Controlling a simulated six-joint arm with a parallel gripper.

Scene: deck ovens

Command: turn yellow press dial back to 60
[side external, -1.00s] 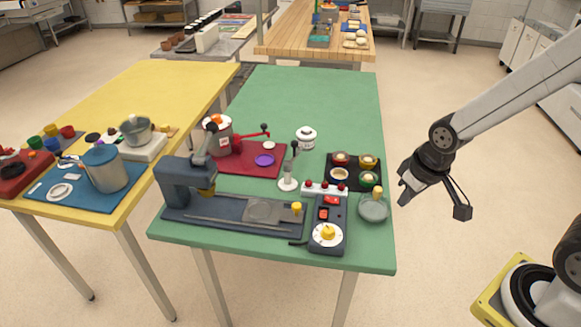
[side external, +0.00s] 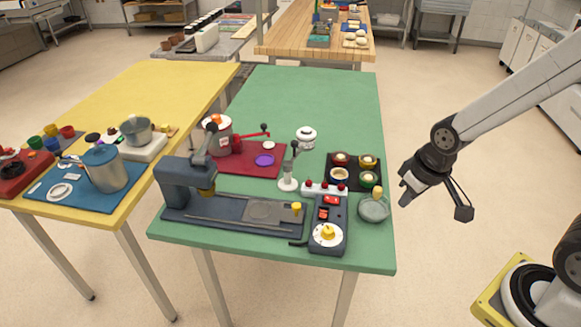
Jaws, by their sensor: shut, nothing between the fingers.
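The yellow press dial (side external: 327,233) sits on a white round scale at the front end of a dark blue control box (side external: 338,208). The box lies near the front edge of the green table (side external: 300,110). The scale's numbers are too small to read. The dark blue press (side external: 187,181) stands on its base plate to the left of the box. My gripper (side external: 404,198) is shut and empty. It is off the table's right edge, up and to the right of the dial and well apart from it.
A glass dish (side external: 373,209) with a yellow-knobbed tool stands right of the box. A dark tray (side external: 353,158) of small pots is behind it. The table's back is clear.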

